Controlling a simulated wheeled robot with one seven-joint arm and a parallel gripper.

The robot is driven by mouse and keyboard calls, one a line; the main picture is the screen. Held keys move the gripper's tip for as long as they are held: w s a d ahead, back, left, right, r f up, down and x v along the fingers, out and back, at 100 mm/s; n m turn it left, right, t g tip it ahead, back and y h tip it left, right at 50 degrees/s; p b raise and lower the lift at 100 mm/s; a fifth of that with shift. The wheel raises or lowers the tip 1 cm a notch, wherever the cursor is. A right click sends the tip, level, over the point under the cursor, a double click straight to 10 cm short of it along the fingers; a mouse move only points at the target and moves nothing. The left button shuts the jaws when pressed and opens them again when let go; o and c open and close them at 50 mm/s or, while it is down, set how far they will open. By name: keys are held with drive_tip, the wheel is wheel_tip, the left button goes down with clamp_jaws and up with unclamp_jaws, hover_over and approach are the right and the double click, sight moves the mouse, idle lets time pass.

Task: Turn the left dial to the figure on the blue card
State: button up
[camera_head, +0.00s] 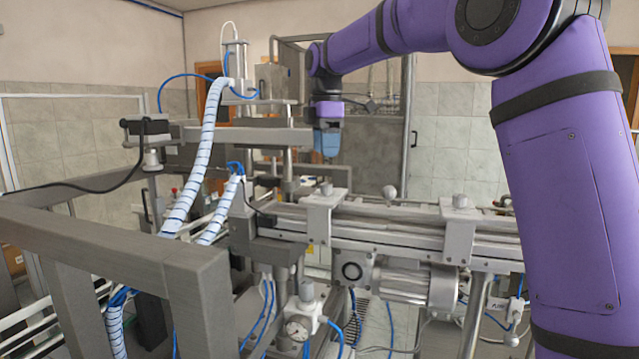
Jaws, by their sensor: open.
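A dark round part on a square plate (352,271) sits under the rail. I cannot tell whether either is the left dial. I cannot make out a blue card or any figure.
The rail (400,222) with pale clamps runs across the middle to the right. A grey frame (120,245) fills the lower left. White ribbed hoses (197,155) and thin blue tubes stand left of my gripper. A glass-sided enclosure stands behind.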

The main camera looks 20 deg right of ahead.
sight(326, 184)
wheel_tip(326, 184, down, 9)
drive_tip(key=shift+d+r, duration=0.1)
drive_tip(key=shift+r, duration=0.1)
idle(0.3)
drive_tip(key=c, duration=0.9)
